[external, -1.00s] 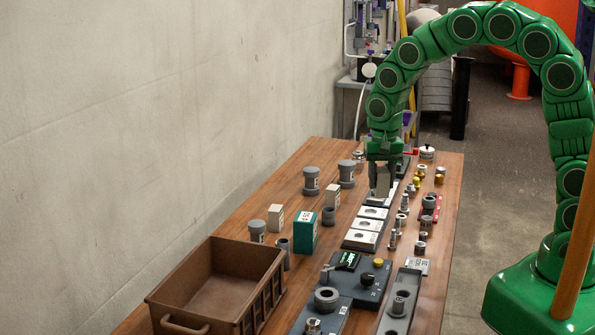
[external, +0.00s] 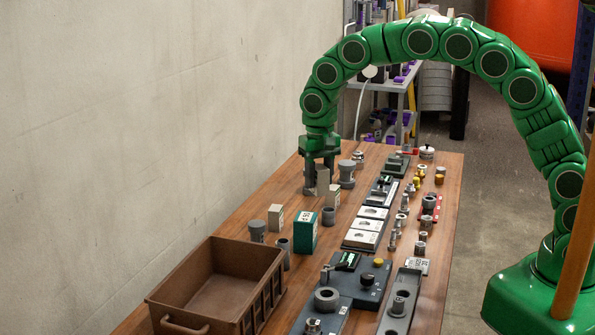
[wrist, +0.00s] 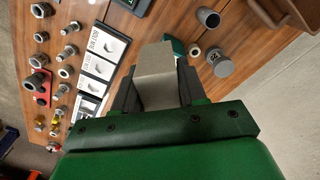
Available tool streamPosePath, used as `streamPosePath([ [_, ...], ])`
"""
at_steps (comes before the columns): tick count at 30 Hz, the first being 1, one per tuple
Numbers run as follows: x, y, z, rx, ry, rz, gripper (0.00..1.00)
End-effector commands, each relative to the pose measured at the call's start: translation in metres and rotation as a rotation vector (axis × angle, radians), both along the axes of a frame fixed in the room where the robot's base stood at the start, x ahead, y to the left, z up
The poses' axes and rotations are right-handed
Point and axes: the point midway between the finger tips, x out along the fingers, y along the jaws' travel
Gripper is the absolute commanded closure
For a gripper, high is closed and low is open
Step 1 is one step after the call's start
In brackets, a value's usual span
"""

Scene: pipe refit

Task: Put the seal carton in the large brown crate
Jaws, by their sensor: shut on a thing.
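My gripper (external: 322,178) is shut on a pale grey, box-shaped carton (external: 323,176). In the wrist view the carton (wrist: 155,78) stands out between both dark fingers; no label shows on the side I see, so its kind cannot be read. In the external view it hangs upright at the far left part of the table, beside a grey flanged fitting that it and the gripper partly hide. The large brown crate (external: 270,272) stands at the near left, open and empty where I see inside. A corner of the crate (wrist: 295,14) shows in the wrist view.
Between gripper and crate stand a teal carton (external: 306,232), two small pale cartons (external: 276,217) (external: 332,196) and several grey fittings (external: 257,230). A grey flanged fitting (external: 347,174) stands just right of my gripper. Trays and devices (external: 366,228) line the middle. The wall is left.

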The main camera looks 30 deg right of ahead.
Motion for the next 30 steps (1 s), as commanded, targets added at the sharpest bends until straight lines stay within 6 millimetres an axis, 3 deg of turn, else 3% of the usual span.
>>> streamPosePath([
  [14, -0.004, 0.109, 0.002, -0.005, -0.001, 0.24, 0.94],
  [30, -0.041, 0.214, -0.003, -0.007, 0.002, 0.499, 0.94],
])
